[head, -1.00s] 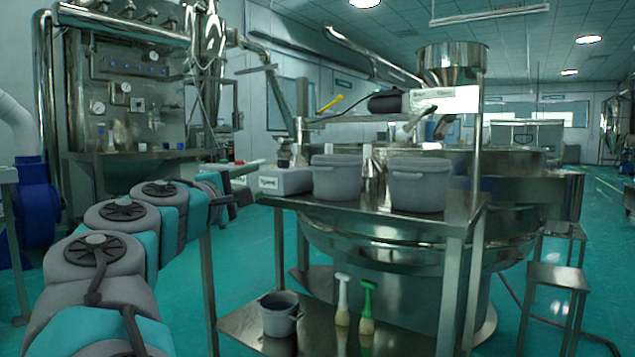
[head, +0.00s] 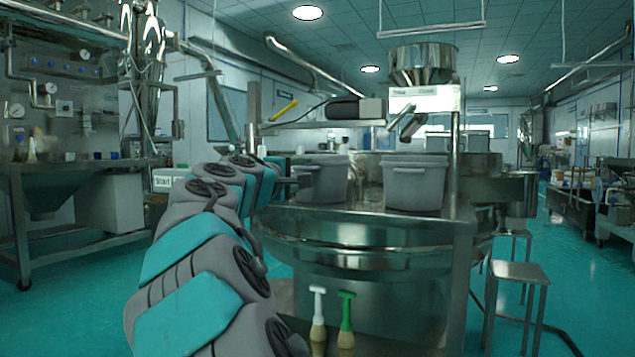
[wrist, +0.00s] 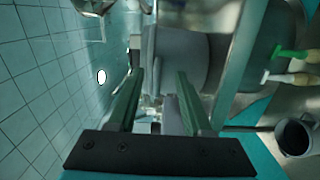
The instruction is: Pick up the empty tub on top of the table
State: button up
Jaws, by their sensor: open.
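Two grey tubs stand upright, side by side, on the metal table (head: 440,228): the left tub (head: 328,178) and the right tub (head: 415,188). Their insides do not show, so I cannot tell which is empty. My gripper (head: 299,180) is at the left side of the left tub, partly hidden by my arm. In the wrist view, my gripper (wrist: 160,76) is open, with nothing held. A grey tub (wrist: 182,58) lies just beyond the fingertips there; I cannot tell whether they touch it.
A white-handled brush (head: 318,315) and a green-handled brush (head: 346,318) stand on the lower shelf. A small dark tub (wrist: 294,136) shows at the wrist view's right edge. The large round steel sieve (head: 370,260) is close around the table. A stool (head: 517,272) stands at right.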

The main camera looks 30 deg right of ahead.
aim_at(311, 169)
jog(key=shift+x, duration=2.5)
jog(key=shift+w+a+r, duration=0.1)
jog(key=shift+a+r, duration=0.05)
jog(key=shift+c, duration=0.4)
grip_shut()
